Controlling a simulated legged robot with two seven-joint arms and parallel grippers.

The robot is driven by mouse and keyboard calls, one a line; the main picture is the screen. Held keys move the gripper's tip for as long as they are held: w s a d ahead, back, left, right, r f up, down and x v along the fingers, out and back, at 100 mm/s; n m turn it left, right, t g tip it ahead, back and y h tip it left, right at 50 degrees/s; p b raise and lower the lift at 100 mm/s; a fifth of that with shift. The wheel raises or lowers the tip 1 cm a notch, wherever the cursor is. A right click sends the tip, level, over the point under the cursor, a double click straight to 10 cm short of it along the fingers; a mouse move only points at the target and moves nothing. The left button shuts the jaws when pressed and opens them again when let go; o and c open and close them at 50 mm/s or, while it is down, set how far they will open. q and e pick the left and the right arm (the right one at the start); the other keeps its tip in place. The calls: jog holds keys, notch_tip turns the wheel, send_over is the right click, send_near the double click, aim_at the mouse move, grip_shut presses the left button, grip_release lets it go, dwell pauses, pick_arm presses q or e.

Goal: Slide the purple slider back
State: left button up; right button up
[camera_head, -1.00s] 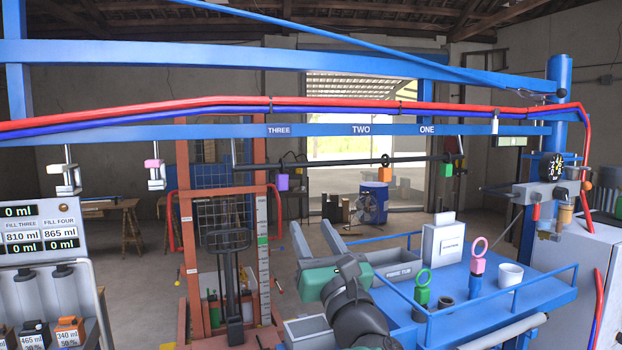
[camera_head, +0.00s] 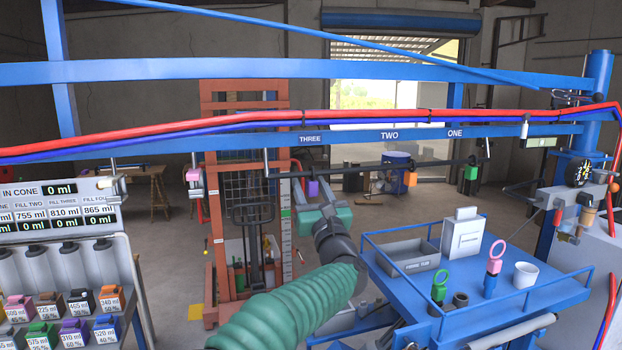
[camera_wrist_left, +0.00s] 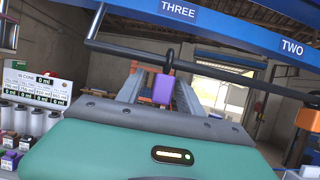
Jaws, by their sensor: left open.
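The purple slider (camera_head: 312,188) hangs from a dark horizontal rod (camera_head: 350,169) below the label THREE. My left gripper (camera_head: 313,196) is open, its two grey fingers pointing up and away toward the slider. In the left wrist view the purple slider (camera_wrist_left: 163,88) shows between the two fingers (camera_wrist_left: 160,86), just below the rod's black ring. I cannot tell whether the fingertips reach around it or stop short. No finger is closed on it. My right gripper is not in view.
An orange slider (camera_head: 410,178) and a green slider (camera_head: 470,175) hang farther right on the rod. A blue railed table (camera_head: 530,292) with a grey bin (camera_head: 410,256) stands at right. An orange lift frame (camera_head: 212,250) stands behind. A dispenser rack (camera_head: 75,262) is at left.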

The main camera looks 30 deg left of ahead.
pick_arm(q)
jog(key=shift+s+d+r, duration=0.2)
jog(key=shift+s, duration=0.2)
jog(key=shift+c, duration=0.2)
jog(key=shift+w+d+f, duration=0.2)
jog(key=shift+w+d, duration=0.2)
jog(key=shift+w, duration=0.15)
grip_shut()
jog(key=shift+s+a, duration=0.1)
jog(key=shift+s+a, duration=0.1)
jog(key=shift+a, duration=0.05)
